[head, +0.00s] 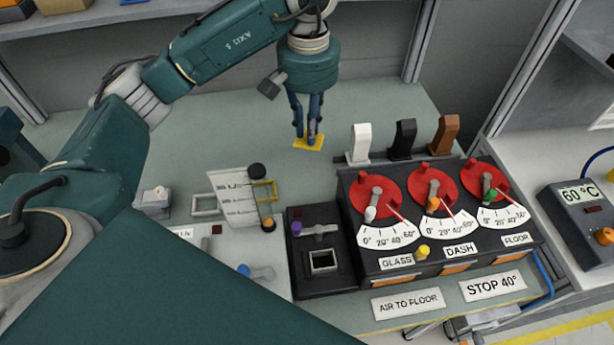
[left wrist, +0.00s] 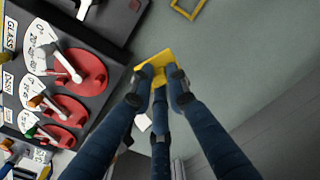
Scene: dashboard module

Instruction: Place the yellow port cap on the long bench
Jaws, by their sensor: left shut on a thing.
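The yellow port cap (head: 309,144) is a small flat yellow piece at the fingertips of my left gripper (head: 307,133). In the left wrist view the cap (left wrist: 155,68) sits between the blue fingers of the left gripper (left wrist: 160,88), which is shut on it. The long bench (head: 375,105) is a grey-green top below and around the cap. The cap is over a bare part of the bench, behind the dial module. I cannot tell whether it touches the bench. My right gripper is not in view.
The black dial module (head: 400,265) with red dials and upright white, black and brown levers stands right of the gripper. A yellow frame (head: 265,190) and a white label card (head: 232,197) are at front left. The bench behind the levers is clear.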

